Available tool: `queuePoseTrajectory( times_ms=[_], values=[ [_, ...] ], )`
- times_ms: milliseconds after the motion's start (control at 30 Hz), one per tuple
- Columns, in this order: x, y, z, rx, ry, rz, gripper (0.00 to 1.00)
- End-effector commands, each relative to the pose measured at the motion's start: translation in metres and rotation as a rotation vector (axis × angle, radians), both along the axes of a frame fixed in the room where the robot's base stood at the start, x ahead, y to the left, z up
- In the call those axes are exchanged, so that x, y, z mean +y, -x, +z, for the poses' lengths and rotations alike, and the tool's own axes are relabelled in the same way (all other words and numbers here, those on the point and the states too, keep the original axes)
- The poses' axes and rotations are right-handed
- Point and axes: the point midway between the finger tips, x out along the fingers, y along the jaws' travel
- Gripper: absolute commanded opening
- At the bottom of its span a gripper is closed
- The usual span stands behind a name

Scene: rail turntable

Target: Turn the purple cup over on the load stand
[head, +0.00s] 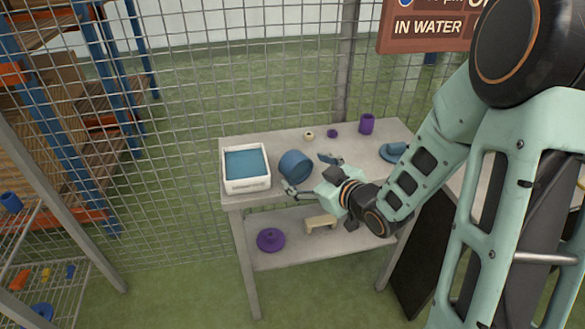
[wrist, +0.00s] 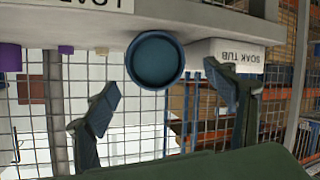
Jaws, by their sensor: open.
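The purple cup (head: 367,123) stands at the back right of the load stand (head: 232,200); I cannot tell which end is up. In the wrist view, which is upside down, what looks like the same purple cup (wrist: 10,57) is cut by the left edge. My gripper (head: 308,173) is open and empty over the stand's front edge, apart from the purple cup. Its two fingers (wrist: 162,100) are spread wide in the wrist view. A blue cup (head: 295,166) lies on its side just beyond the fingers, its round open end (wrist: 156,61) towards the wrist camera.
A white soak tub (head: 247,185) with blue contents stands at the stand's left end. A small cream ring (head: 308,136) and small purple piece (head: 332,133) lie near the back. A blue item (head: 393,151) is at right. A wire fence (head: 190,110) rises behind.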

Motion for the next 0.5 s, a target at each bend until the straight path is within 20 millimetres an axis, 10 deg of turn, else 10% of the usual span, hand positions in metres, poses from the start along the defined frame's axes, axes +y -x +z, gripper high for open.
queuePoseTrajectory(
  times_ms=[500],
  values=[
    [0.028,-0.047,-0.026,0.001,0.001,0.0,0.77]
  ],
)
